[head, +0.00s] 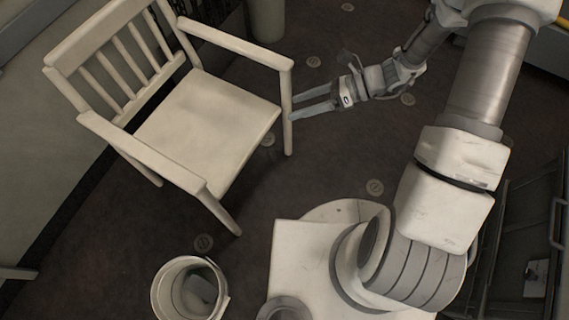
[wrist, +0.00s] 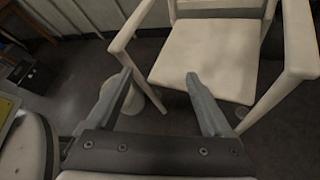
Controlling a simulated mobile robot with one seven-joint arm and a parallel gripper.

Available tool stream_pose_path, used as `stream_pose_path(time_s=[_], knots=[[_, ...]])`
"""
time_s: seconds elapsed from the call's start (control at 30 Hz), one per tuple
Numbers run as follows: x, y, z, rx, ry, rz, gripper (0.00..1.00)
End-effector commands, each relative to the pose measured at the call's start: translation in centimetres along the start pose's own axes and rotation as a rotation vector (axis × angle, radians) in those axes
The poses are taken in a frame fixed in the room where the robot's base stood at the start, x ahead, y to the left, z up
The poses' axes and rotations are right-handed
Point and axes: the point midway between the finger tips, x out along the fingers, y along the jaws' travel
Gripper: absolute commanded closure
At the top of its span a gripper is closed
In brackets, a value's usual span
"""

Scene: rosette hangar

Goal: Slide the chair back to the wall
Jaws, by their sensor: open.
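The chair (head: 205,125) is pale, with armrests and a slatted back, and stands upright at the upper left of the head view. Its back faces the pale wall (head: 35,165), with some dark floor between. In the wrist view the chair (wrist: 205,55) shows its seat and front legs. My gripper (head: 291,108) is open, its fingers pointing at the chair's upper front leg in the head view.
A pale bucket (head: 158,290) with something inside stands at the bottom, near my base. A greenish cylinder (head: 266,20) stands beyond the chair. A dark rack (head: 525,235) is at the right. Dark floor with round discs lies open between the chair and my base.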

Motion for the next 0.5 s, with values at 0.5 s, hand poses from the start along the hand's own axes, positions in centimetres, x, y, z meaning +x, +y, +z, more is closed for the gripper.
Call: stream_pose_path(time_s=[0.5], knots=[[10.7, -7.1, -14.3, 0.779, -0.398, -0.043, 0.15]])
